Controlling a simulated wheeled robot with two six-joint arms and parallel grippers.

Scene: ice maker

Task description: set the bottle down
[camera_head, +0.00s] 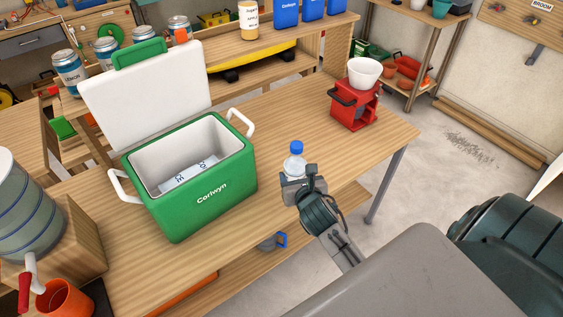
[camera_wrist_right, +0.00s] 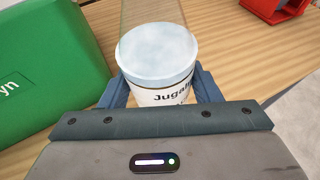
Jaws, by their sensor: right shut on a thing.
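In the right wrist view the bottle (camera_wrist_right: 158,60) shows from above with a white, printed label, between the two fingers of my right gripper (camera_wrist_right: 160,95). Whether its base touches the table is hidden. My left gripper is not in view.
A green cooler (camera_head: 215,185) stands open to the left, its lid (camera_head: 145,90) raised and something printed inside. A red machine with a white bowl (camera_head: 365,72) stands at the table's back right. The table (camera_head: 290,115) between them is clear.

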